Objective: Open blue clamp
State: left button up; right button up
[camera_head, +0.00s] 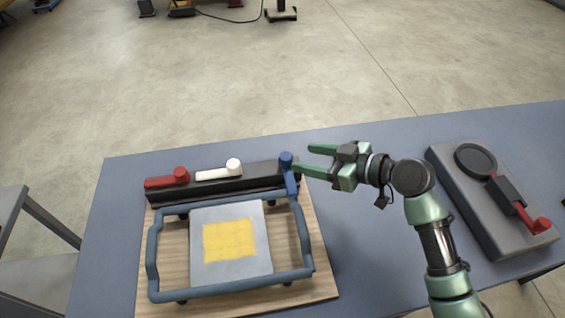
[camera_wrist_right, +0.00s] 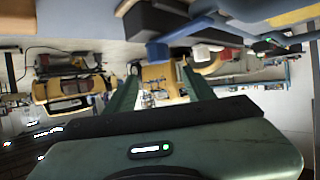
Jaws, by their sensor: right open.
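The blue clamp lever (camera_head: 288,172) stands at the right end of a dark bar, its round knob upward. A blue tubular frame (camera_head: 308,240) runs around a grey plate with a yellow square on a wooden board. My right gripper (camera_head: 304,160) is open and empty, its green fingers pointing left at the blue knob from close by on the right. I cannot tell whether a fingertip touches it. In the right wrist view the open fingers (camera_wrist_right: 158,78) reach forward, with a blue block-like shape (camera_wrist_right: 157,52) beyond, probably the knob. My left gripper is not in view.
A red lever (camera_head: 168,180) and a white lever (camera_head: 218,171) lie along the dark bar (camera_head: 226,184). A grey device with a red handle (camera_head: 535,225) sits at the right of the blue-grey table (camera_head: 375,260). The table behind the gripper is clear.

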aim_at(287, 156)
jog(key=x, duration=0.2)
jog(key=p+x, duration=0.1)
jog(key=x, duration=0.4)
jog(key=shift+s+d+f+p, duration=0.1)
jog(key=shift+f+p, duration=0.2)
jog(key=shift+w+a+f, duration=0.25)
jog(key=shift+a, duration=0.1)
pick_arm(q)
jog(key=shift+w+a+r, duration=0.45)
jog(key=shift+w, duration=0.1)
pick_arm(e)
jog(key=shift+c, duration=0.3)
grip_shut()
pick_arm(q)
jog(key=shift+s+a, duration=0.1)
